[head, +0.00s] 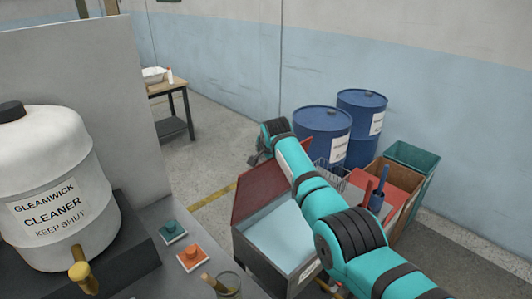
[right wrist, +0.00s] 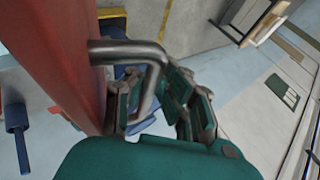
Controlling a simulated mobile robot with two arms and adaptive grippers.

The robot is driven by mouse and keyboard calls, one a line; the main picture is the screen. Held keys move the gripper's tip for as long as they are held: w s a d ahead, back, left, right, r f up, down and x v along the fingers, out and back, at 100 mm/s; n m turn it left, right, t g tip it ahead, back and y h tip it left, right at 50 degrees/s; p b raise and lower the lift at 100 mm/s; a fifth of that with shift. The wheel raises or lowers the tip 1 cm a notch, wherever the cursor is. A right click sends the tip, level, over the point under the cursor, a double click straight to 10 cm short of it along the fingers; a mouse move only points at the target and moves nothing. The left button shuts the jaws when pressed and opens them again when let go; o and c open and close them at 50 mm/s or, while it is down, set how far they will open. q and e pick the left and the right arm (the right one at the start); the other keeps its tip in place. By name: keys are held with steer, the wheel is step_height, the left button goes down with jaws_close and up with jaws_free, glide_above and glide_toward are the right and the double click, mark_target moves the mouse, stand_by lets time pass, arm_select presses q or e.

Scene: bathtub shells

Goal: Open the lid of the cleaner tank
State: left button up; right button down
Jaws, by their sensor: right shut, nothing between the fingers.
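The tank (head: 262,262) is a dark box at the lower middle of the head view, with pale blue inside and a partly hidden label. Its red lid (head: 262,193) stands raised and tilted up along the far left edge. In the right wrist view the lid (right wrist: 72,60) fills the left side, with a bent metal handle (right wrist: 130,50) sticking out. My right gripper (head: 262,150) is beyond the lid, small and partly hidden by its arm. In the wrist view its fingers (right wrist: 168,108) are shut beside the handle; I cannot tell whether they touch it. My left gripper is not in view.
A white jug (head: 50,160) labelled Gleamwick Cleaner stands on the left counter, near a green button (head: 172,230) and an orange button (head: 192,256). A wooden table (head: 170,88) is at the back.

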steer(key=shift+w+a+r, duration=0.15)
steer(key=shift+a+r, duration=0.05)
steer(key=shift+r, duration=0.2)
steer(key=shift+w+a+r, duration=0.1)
steer(key=shift+a+r, duration=0.05)
steer(key=shift+r, duration=0.25)
steer(key=c, duration=1.6)
jaws_free()
steer(key=shift+w+a+f, duration=0.1)
steer(key=shift+w+f, duration=0.05)
steer(key=shift+c, duration=0.2)
